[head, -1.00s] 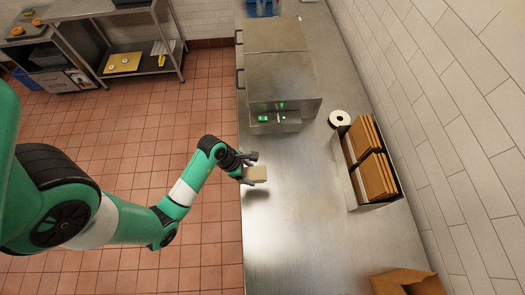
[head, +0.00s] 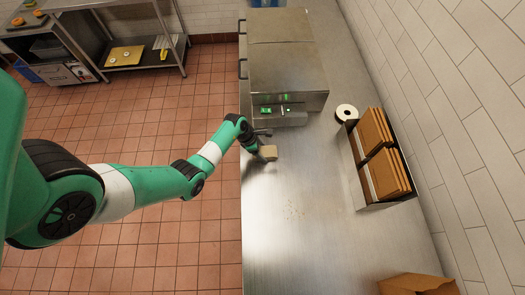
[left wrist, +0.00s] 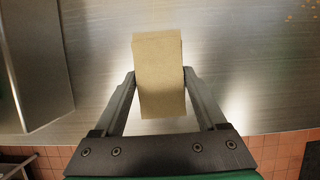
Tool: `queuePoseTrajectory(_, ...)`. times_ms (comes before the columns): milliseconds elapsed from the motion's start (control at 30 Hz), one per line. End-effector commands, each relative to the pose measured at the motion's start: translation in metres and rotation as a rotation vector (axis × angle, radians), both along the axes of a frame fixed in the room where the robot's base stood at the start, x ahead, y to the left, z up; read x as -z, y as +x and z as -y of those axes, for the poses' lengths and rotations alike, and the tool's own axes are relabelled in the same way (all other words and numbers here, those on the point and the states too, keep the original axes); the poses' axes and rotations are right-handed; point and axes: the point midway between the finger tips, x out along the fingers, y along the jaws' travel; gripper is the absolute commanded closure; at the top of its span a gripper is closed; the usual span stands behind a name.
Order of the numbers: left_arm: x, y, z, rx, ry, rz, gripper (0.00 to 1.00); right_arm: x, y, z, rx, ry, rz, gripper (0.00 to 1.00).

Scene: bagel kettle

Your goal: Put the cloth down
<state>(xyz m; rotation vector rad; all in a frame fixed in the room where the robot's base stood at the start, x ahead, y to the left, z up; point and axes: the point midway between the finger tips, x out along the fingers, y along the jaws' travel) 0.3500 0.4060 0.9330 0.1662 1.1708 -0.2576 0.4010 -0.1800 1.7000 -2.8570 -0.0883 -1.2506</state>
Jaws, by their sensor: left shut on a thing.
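The cloth (head: 270,153) is a small tan folded block. It also shows large in the left wrist view (left wrist: 160,75), between my two fingers. My left gripper (head: 262,150) is shut on it, just in front of the steel machine, over the steel counter (head: 290,245). Whether the cloth touches the counter cannot be told. My right gripper is not in view.
A steel machine (head: 290,75) with green lights stands behind the gripper. A rack of brown boards (head: 383,155) and a white tape roll (head: 346,113) are to the right. A cardboard box (head: 418,284) is at the near right.

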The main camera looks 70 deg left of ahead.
Motion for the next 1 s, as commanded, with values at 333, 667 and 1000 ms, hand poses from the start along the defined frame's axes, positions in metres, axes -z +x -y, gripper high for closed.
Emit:
queuePoseTrajectory(333, 0.003, 0.0, 0.0, 0.0, 0.0, 0.001, 0.24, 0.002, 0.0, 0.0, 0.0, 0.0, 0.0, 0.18)
queuePoseTrajectory(667, 0.003, 0.0, -0.001, -0.001, 0.003, 0.001, 0.0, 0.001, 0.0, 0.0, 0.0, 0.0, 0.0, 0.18)
queuePoseTrajectory(1000, -0.011, -0.003, -0.002, -0.002, 0.003, 0.001, 0.0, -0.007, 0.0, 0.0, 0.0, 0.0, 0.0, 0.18)
